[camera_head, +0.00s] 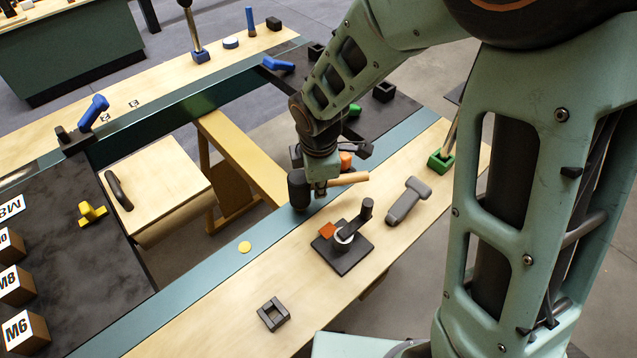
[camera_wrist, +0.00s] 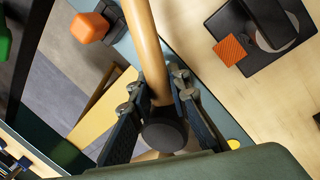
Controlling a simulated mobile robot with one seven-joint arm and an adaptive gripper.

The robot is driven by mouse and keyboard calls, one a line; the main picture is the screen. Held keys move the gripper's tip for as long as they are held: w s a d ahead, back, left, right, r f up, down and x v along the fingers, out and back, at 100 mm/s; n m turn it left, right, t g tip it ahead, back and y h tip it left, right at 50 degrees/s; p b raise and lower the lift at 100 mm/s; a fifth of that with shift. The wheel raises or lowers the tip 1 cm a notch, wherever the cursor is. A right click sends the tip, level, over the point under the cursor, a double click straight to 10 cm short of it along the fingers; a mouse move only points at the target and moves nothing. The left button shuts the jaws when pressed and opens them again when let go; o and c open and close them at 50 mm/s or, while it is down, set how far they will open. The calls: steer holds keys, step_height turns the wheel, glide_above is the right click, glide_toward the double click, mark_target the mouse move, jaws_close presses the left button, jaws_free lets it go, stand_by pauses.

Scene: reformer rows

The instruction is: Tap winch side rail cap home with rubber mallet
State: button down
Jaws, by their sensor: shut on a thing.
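My gripper (camera_head: 320,186) is shut on the rubber mallet and holds it over the near side rail. The mallet has a black cylindrical head (camera_head: 298,190) and a pale wooden handle (camera_head: 349,179) that points right. In the wrist view the handle (camera_wrist: 147,45) runs between my fingers (camera_wrist: 160,92), with the dark head (camera_wrist: 165,132) beyond them. A round yellow disc (camera_head: 245,247), which looks like the cap, lies on the teal side rail (camera_head: 200,283), left of and apart from the mallet head. The wrist view shows part of it (camera_wrist: 238,142). How deep it sits cannot be told.
A winch (camera_head: 343,248) with a black base, crank and orange piece stands on the wooden strip. A grey hammer-shaped tool (camera_head: 408,200) lies right of it. A dark square frame (camera_head: 273,314) lies nearer. An orange block (camera_head: 346,160) is behind my gripper. The rail around the disc is clear.

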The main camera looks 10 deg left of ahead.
steer(key=shift+w+p+v, duration=0.25)
steer(key=shift+p+v, duration=0.35)
steer(key=shift+v, duration=0.55)
steer(key=shift+r, duration=0.3)
steer(key=b+x, duration=0.2)
steer(key=x, duration=0.1)
steer(key=s+b+x, duration=0.1)
steer(key=b+x, duration=0.1)
steer(key=b, duration=0.1)
steer(key=shift+f, duration=0.55)
steer(key=shift+r+p, duration=0.45)
steer(key=shift+r, duration=0.05)
steer(key=shift+w+p+v, duration=0.2)
steer(key=shift+p+v, duration=0.75)
steer(key=shift+v, duration=0.05)
steer(key=shift+w+p+v, duration=0.25)
steer(key=shift+p+v, duration=0.65)
steer(key=shift+v, duration=0.05)
steer(key=shift+r, duration=0.2)
steer(key=p+v, duration=0.2)
steer(key=w+p+v, duration=0.1)
steer(key=p+v, duration=0.1)
steer(key=shift+a, duration=0.1)
